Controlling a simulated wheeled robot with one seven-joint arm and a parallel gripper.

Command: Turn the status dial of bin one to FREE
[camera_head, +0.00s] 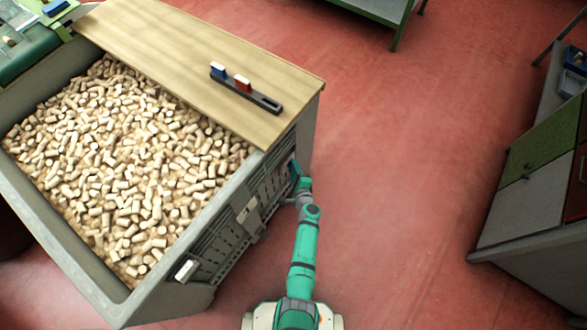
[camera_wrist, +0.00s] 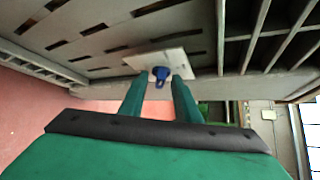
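In the wrist view a blue dial knob (camera_wrist: 160,73) sits on a pale plate (camera_wrist: 178,62) on the slatted grey bin wall. No lettering on the plate can be read. My gripper (camera_wrist: 160,84) points at it with its two teal fingers apart, one on each side of the knob in the picture. Gaps show between the knob and the fingers; I cannot tell whether the tips reach past it. In the head view my gripper (camera_head: 296,172) is at the right side wall of the big grey bin (camera_head: 85,283) full of corks (camera_head: 130,160). The dial cannot be made out there.
A wooden board (camera_head: 190,50) covers the bin's far part and carries a black holder (camera_head: 262,100) with a blue and a red piece. A white-tipped part (camera_head: 187,270) sticks out low on the bin wall. Red floor (camera_head: 400,160) is clear between bin and right cabinet (camera_head: 525,200).

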